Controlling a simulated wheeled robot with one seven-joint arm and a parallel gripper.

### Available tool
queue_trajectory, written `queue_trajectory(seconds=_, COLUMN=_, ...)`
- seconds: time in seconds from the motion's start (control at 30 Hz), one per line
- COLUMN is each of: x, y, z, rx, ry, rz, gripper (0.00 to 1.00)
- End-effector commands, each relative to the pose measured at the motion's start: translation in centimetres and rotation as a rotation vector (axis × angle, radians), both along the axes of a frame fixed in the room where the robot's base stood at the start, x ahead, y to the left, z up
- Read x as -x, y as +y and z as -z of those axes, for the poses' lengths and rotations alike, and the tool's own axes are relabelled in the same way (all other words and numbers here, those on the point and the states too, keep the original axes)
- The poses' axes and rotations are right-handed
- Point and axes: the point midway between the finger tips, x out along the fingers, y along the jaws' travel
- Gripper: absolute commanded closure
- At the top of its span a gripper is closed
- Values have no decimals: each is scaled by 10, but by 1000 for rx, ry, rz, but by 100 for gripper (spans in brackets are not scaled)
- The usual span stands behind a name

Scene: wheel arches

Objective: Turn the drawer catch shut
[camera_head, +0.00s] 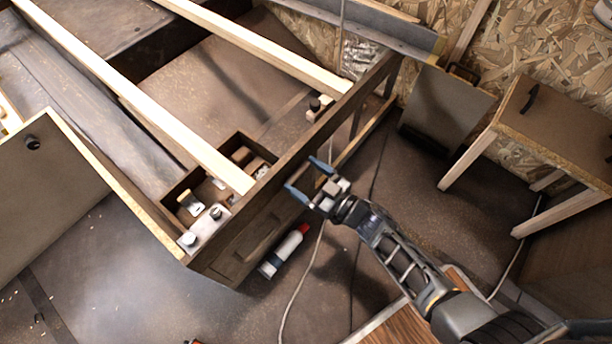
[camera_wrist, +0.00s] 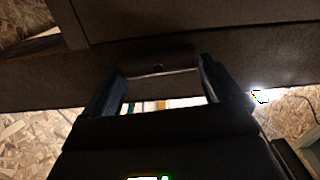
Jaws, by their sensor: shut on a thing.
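The dark brown wooden unit (camera_head: 245,240) has a panelled front facing my arm. My gripper (camera_head: 304,176), with blue fingers, reaches this front near its upper edge. In the wrist view, the two fingers stand on either side of a short dark bar (camera_wrist: 158,64) with a small hole in it, which looks like the drawer catch. My gripper is shut on it. The bar lies crosswise in that view, against a dark panel (camera_wrist: 190,22). In the head view, the catch cannot be made out at the fingers, and its turn angle cannot be told.
A white bottle with a red cap (camera_head: 285,250) lies on the floor below the front. A pale cable (camera_head: 305,275) runs along the floor. A small wooden table (camera_head: 550,120) stands at the right. Pale beams (camera_head: 130,105) cross the unit's top.

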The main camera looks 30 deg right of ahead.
Motion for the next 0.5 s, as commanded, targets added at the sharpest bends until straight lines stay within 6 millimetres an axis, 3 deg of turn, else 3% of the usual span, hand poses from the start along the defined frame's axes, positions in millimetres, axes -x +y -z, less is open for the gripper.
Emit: queue_trajectory(seconds=0.5, x=2, y=4, z=5, rx=394, ry=-127, rz=-2, gripper=39)
